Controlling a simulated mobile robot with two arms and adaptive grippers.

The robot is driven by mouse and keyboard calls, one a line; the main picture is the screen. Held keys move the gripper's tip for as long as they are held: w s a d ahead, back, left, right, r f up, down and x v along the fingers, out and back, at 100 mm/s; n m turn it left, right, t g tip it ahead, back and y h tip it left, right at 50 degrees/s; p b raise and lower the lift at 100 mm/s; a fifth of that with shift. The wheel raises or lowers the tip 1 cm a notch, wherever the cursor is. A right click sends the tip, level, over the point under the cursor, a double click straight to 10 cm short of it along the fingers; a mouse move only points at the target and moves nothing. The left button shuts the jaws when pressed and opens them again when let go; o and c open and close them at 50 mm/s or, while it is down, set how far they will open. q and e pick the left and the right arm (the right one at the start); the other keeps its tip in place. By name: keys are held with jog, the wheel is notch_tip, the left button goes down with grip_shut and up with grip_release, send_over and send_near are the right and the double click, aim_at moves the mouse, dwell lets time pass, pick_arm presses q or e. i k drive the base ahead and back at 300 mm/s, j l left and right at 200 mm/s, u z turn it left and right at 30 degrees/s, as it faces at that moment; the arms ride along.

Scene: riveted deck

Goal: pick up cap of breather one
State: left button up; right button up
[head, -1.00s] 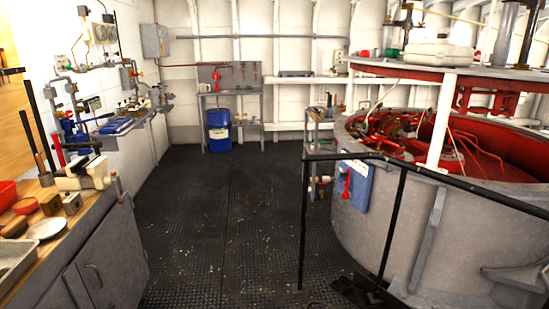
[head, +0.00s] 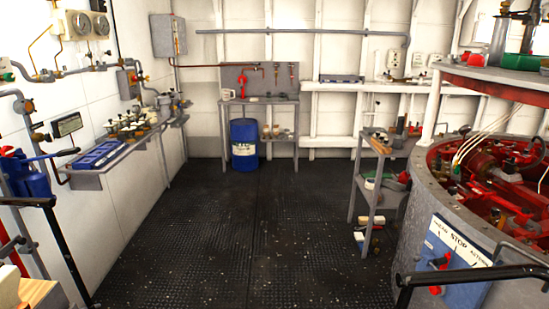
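I cannot pick out breather one or its cap for certain in the head view. Several small brass and dark fittings (head: 130,125) stand on the narrow wall shelf (head: 140,152) at the left, too small to tell apart. A blue tray (head: 97,155) lies nearer on the same shelf. Neither of my grippers shows in this view.
A dark ribbed floor (head: 240,235) lies open ahead. A blue drum (head: 244,145) stands under the back bench (head: 262,101). A grey shelf cart (head: 375,190) and the large round tank (head: 410,235) border the right. Black rails cross both lower corners.

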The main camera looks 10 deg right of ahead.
aim_at(465, 57)
jog(key=i+z, duration=0.15)
jog(key=i, duration=0.55)
jog(key=i+j+z, duration=0.15)
jog(key=i, duration=0.55)
jog(key=i+j+z, duration=0.1)
jog(key=i, duration=0.6)
